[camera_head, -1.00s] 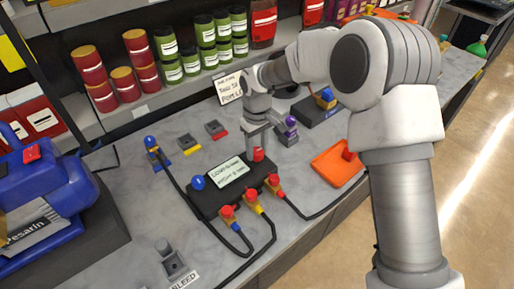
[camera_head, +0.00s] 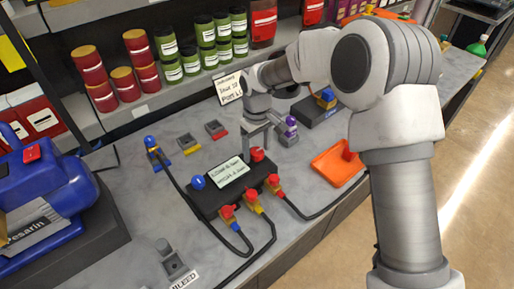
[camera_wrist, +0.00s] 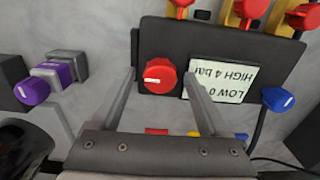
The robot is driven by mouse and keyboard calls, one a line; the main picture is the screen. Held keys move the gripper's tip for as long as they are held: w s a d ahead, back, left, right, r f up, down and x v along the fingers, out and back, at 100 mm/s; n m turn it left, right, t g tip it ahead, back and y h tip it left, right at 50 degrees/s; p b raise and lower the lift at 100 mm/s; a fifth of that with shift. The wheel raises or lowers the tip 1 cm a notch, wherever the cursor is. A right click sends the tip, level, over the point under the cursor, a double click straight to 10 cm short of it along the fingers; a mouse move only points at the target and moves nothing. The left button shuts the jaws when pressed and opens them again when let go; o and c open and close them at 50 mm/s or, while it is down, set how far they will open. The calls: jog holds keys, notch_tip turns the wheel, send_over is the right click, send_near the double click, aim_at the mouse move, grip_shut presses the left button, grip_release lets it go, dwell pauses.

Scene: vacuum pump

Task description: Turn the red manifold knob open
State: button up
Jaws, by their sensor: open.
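The red manifold knob (camera_head: 257,154) sits at the back right end of the black manifold block (camera_head: 205,203). In the wrist view the round red knob (camera_wrist: 158,76) has a white pointer line on its face. My gripper (camera_head: 262,147) is open at the knob. In the wrist view its two fingers (camera_wrist: 160,86) stand on either side of the knob, with gaps visible on both sides. It holds nothing. Whether the fingertips reach down to the knob's depth is hard to tell. A pressure label (camera_head: 230,171) lies on the block beside the knob.
A blue knob (camera_head: 198,182) is on the block's left end. Several red-handled valves (camera_head: 252,194) with black hoses line its front. A purple-knobbed valve (camera_head: 289,128) stands close behind my gripper. An orange tray (camera_head: 337,168) lies to the right.

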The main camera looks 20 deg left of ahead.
aim_at(257, 151)
notch_tip(257, 151, up, 18)
jog(key=shift+f+p, duration=0.25)
jog(key=shift+p, duration=0.15)
dwell(0.4)
